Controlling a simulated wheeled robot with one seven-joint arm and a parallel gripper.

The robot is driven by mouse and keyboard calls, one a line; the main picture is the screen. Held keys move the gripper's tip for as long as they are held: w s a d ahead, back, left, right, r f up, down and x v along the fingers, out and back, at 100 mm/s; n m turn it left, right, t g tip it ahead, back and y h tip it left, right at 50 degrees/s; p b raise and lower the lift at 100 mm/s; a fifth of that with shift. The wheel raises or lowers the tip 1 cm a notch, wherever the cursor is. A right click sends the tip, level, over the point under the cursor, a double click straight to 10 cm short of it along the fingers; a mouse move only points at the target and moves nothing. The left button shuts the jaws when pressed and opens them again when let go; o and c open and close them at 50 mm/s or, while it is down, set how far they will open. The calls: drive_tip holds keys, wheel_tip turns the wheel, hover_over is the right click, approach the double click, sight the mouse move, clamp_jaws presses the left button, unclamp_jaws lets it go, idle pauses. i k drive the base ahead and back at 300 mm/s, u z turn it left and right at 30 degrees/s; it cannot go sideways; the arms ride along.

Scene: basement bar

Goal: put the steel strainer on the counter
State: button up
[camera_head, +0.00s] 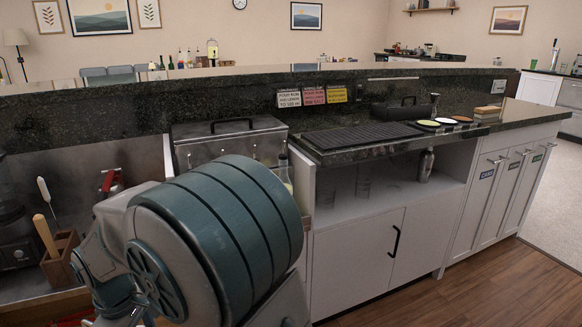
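I cannot make out the steel strainer in this view. The dark granite counter (350,151) runs across the right half, above white cabinets. My arm's large grey-and-teal link fills the lower middle and hides part of the lower work area behind it. My gripper is not in view, so I cannot see whether it holds anything.
A black ribbed mat (362,137), round coasters (428,123), a steel jigger (434,104) and a wooden block stack (487,113) are on the counter. A lidded steel bin (230,131) stands left of it. A shaker (425,165) stands on the shelf below. Wood floor is clear at lower right.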

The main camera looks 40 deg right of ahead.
sight(320, 126)
drive_tip(key=z, duration=1.3)
